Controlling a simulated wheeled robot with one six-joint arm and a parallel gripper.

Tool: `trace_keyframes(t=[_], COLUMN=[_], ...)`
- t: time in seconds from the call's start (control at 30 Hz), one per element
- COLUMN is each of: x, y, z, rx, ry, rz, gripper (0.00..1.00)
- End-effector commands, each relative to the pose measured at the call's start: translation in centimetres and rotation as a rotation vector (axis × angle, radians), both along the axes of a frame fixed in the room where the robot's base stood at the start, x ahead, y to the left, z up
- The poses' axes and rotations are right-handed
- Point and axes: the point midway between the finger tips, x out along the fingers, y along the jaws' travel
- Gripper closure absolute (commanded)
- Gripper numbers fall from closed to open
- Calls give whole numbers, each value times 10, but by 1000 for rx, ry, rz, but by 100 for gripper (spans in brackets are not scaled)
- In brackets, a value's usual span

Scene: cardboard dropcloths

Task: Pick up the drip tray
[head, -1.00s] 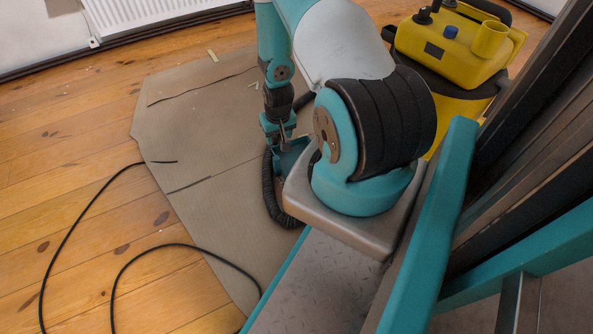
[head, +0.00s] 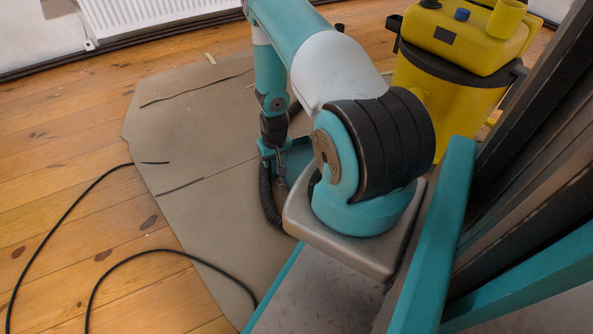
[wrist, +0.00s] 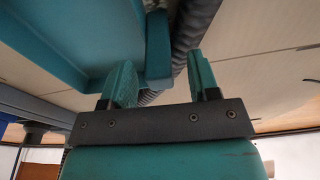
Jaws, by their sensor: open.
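The drip tray (wrist: 60,40) is a teal, shallow, raised-edge piece in the upper left of the wrist view. A narrow teal part (wrist: 158,50), seemingly its edge or handle, lies ahead of the gap between my fingers. In the head view the tray (head: 298,156) shows as a small teal patch behind my wrist, mostly hidden by my arm. My gripper (wrist: 160,78) is open, with one finger on each side of that narrow part. I cannot tell whether they touch. In the head view my gripper (head: 274,162) is low over the brown sheet.
A cardboard dropcloth (head: 200,190) covers the wooden floor (head: 60,120). A black cable (head: 60,215) curls at the left. A yellow and black vacuum (head: 450,85) stands at the right. A dark ribbed hose (wrist: 190,25) runs close beside the tray. A radiator (head: 150,15) is at the back.

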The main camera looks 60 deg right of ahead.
Motion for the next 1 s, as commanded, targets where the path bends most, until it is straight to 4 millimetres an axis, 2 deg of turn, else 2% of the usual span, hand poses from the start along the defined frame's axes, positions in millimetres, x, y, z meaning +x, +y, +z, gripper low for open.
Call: trace_keyframes(t=[0.03, 0.1, 0.33, 0.37, 0.5, 0.6, 0.87, 1.0], x=[1, 2, 2, 2, 2, 2, 2, 2], y=[-1, -2, -2, -2, -2, -2, -2, -2], z=[-15, -20, -18, -18, -17, -17, -17, -9], rx=[0, -1, 0, 0, 0, 0, -1, -1], ry=[0, -1, 0, 0, 0, 0, 0, 0], rz=[0, 0, -1, -1, 0, 0, 0, 0], gripper=[45, 45, 45, 49, 81, 100, 100, 100])
